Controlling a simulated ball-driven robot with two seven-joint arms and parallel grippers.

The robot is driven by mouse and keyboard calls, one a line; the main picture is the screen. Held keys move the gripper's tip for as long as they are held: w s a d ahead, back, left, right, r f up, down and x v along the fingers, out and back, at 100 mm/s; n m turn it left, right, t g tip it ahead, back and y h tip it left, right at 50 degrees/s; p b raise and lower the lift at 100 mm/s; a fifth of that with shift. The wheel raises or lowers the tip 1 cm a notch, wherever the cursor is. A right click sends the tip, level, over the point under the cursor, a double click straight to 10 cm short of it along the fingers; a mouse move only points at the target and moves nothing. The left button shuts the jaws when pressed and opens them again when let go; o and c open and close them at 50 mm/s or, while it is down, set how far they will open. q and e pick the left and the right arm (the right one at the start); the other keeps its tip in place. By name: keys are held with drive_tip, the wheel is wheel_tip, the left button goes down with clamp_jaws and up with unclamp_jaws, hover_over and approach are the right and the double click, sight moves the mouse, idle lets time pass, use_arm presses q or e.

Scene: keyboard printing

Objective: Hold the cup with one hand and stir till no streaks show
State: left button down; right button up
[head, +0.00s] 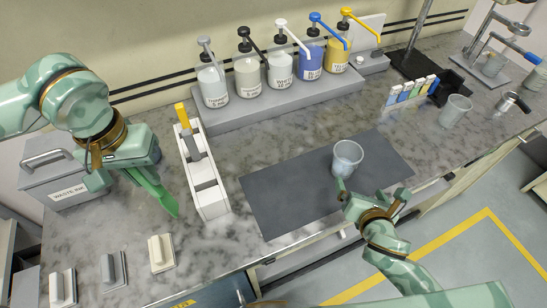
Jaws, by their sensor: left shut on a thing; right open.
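A clear cup (347,160) stands upright on the dark mat (285,195). Something pale shows inside it, too small to tell streaks. My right gripper (372,193) is open at the near side of the cup; one finger is close to the cup's lower edge, and I cannot tell if it touches. My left gripper (148,184) is at the left, away from the cup, shut on a long bright green thing (160,196) that points down and right. The gripper hides much of that thing, so its kind is unclear.
A white rack (209,196) with a yellow-handled tool (185,118) stands left of the mat. Several pump bottles (280,70) line a grey step behind. A grey waste ink bin (58,180) is at the left. Another clear cup (455,110) stands at the right.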

use_arm(q)
drive_tip(key=shift+s+r, duration=0.1)
drive_tip(key=shift+s, duration=0.1)
use_arm(e)
drive_tip(key=r+n, duration=0.1)
drive_tip(key=n, duration=0.3)
use_arm(q)
wheel_tip(320, 180, down, 3)
drive_tip(key=b, duration=0.2)
drive_tip(key=shift+w+b, duration=0.1)
drive_tip(key=shift+b, duration=0.2)
use_arm(e)
approach(342, 154)
drive_tip(key=shift+t+y, duration=0.4)
drive_tip(key=x, duration=0.6)
drive_tip(key=shift+w+d+f, duration=0.15)
drive_tip(key=shift+d+f, duration=0.15)
drive_tip(key=shift+f, duration=0.05)
drive_tip(key=c, duration=1.5)
